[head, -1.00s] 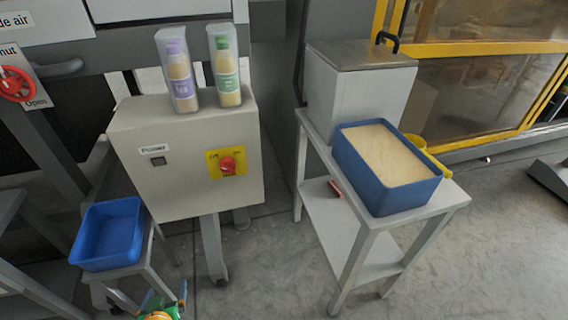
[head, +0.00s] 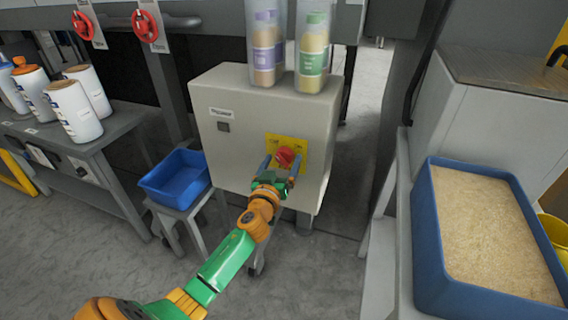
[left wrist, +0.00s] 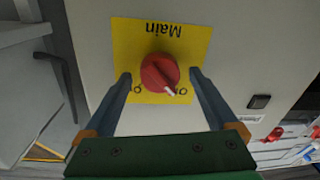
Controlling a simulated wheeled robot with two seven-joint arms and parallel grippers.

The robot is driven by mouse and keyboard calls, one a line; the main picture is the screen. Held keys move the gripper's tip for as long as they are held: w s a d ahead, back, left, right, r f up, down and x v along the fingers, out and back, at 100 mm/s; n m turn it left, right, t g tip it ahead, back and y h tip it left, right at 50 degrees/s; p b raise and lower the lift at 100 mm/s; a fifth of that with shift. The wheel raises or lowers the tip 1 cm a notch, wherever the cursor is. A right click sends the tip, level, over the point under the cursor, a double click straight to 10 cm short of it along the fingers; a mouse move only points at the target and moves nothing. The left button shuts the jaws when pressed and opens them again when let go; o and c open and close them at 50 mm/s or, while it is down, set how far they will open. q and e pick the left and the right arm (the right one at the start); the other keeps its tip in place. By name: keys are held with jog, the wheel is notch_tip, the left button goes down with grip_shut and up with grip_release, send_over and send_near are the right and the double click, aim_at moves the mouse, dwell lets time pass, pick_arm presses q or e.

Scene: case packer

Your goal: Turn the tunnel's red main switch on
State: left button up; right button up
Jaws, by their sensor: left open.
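The red main switch (head: 285,156) is a round knob on a yellow plate (head: 273,140) on the front of a grey control box (head: 235,155). In the left wrist view the knob (left wrist: 158,72) shows upside down, with "Main" inverted above it. Its white pointer points down and right there, towards the partly readable right-hand label, which is the left label in the head view. My left gripper (head: 281,167) is in front of the switch, open. In the left wrist view its fingers (left wrist: 160,76) stand either side of the knob, with visible gaps. My right gripper is not in view.
A blue bin (head: 177,178) sits on a low stand to the left. A larger blue tray of granules (head: 433,255) is at the right. White canisters (head: 73,112) stand on a table at the left.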

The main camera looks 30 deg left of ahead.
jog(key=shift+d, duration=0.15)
pick_arm(q)
jog(key=c, duration=1.4)
jog(key=shift+o, duration=0.2)
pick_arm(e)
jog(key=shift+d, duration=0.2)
